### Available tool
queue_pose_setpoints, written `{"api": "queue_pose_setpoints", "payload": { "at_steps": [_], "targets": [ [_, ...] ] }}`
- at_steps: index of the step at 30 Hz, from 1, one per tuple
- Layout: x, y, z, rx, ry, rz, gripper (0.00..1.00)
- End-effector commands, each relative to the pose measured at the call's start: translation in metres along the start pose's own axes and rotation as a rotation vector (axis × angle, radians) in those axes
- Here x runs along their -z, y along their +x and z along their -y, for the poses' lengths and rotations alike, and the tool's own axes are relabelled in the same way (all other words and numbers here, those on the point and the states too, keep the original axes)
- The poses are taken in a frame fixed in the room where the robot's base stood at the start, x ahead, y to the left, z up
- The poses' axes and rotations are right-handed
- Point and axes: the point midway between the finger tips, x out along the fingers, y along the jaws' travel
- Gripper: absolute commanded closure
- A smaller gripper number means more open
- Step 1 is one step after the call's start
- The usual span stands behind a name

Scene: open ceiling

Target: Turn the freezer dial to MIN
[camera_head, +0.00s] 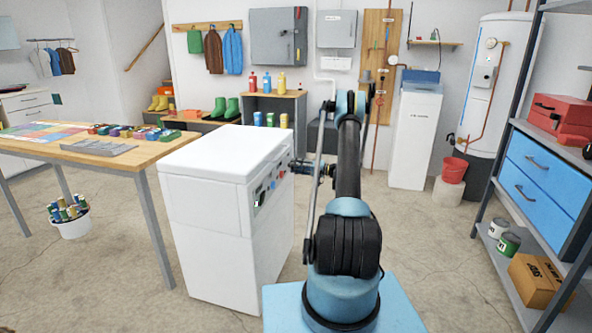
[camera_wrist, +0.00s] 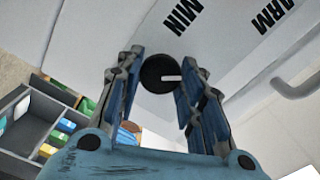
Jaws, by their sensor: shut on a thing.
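My gripper (camera_head: 300,166) reaches the far end of that panel. In the wrist view, my gripper (camera_wrist: 160,78) is shut on the round black dial (camera_wrist: 155,72), one finger on each side. The dial's white mark points right in that view, toward the right finger. The printed word MIN (camera_wrist: 183,17) lies above and slightly right of the dial. In the head view the dial is hidden at my gripper.
A worktable (camera_head: 125,160) stands close to the freezer's left. Behind are a low shelf with bottles (camera_head: 275,108), a white cabinet (camera_head: 413,140) and a red bucket (camera_head: 455,170). A metal rack with blue drawers (camera_head: 540,185) stands at the right. Floor between rack and arm is clear.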

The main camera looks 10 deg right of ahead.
Motion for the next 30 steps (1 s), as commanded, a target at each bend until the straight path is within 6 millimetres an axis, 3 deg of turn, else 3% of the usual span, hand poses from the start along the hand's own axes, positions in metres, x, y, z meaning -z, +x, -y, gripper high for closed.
{"api": "queue_pose_setpoints", "payload": {
  "at_steps": [30],
  "targets": [
    [0.0, -0.0008, -0.0001, -0.005, -0.928, 0.0, 0.89]
  ]
}}
